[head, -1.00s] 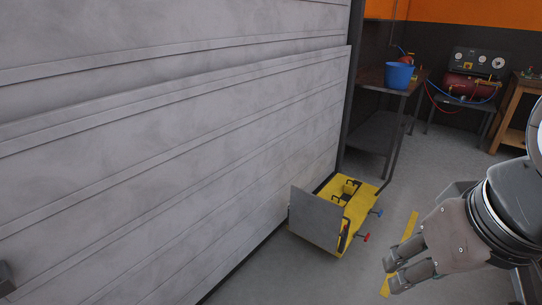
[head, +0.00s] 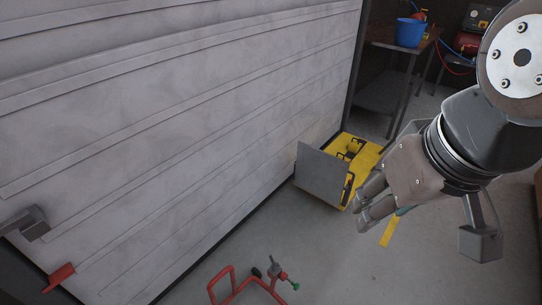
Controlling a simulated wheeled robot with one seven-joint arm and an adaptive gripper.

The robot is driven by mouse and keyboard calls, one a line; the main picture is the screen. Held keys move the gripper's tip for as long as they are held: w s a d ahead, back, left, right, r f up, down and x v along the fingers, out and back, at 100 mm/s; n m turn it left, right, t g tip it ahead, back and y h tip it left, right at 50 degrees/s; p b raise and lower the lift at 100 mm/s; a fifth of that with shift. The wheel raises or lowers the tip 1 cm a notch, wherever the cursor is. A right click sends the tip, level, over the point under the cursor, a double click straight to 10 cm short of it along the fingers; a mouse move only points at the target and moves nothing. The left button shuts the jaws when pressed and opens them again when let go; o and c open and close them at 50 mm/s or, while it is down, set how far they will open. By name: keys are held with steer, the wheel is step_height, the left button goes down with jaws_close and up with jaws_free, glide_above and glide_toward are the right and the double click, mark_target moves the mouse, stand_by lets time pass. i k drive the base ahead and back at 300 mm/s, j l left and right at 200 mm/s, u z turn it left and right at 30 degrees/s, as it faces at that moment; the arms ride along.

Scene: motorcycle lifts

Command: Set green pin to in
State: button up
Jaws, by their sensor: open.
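A green knob (head: 295,286), which looks like the end of the green pin, shows low in the head view. It sticks out to the right of a red tubular stand (head: 234,290) on the floor, whose lower part is cut off by the frame. Whether the pin is in or out cannot be told. My gripper (head: 359,215) is open and empty. It hangs at right of centre, in front of the yellow lift, well above and right of the green knob in the picture. It hides part of the lift.
The yellow lift (head: 372,150) with a grey plate (head: 322,175) stands by the large grey panelled wall (head: 180,120). A bench with a blue bucket (head: 410,32) is behind. Grey floor (head: 300,240) is open between lift and red stand. A red bracket (head: 61,277) is lower left.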

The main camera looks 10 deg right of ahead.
mark_target(296, 286)
steer(key=k+l, duration=0.1)
steer(key=k, duration=0.2)
steer(key=l+u, duration=0.4)
steer(key=l, duration=0.35)
steer(key=k, duration=0.5)
steer(key=j+z, duration=0.15)
steer(key=j, duration=0.15)
steer(key=i+j+z, duration=0.1)
steer(key=j, duration=0.2)
steer(key=i+j+z, duration=0.25)
steer(key=j, duration=0.35)
steer(key=i, duration=0.05)
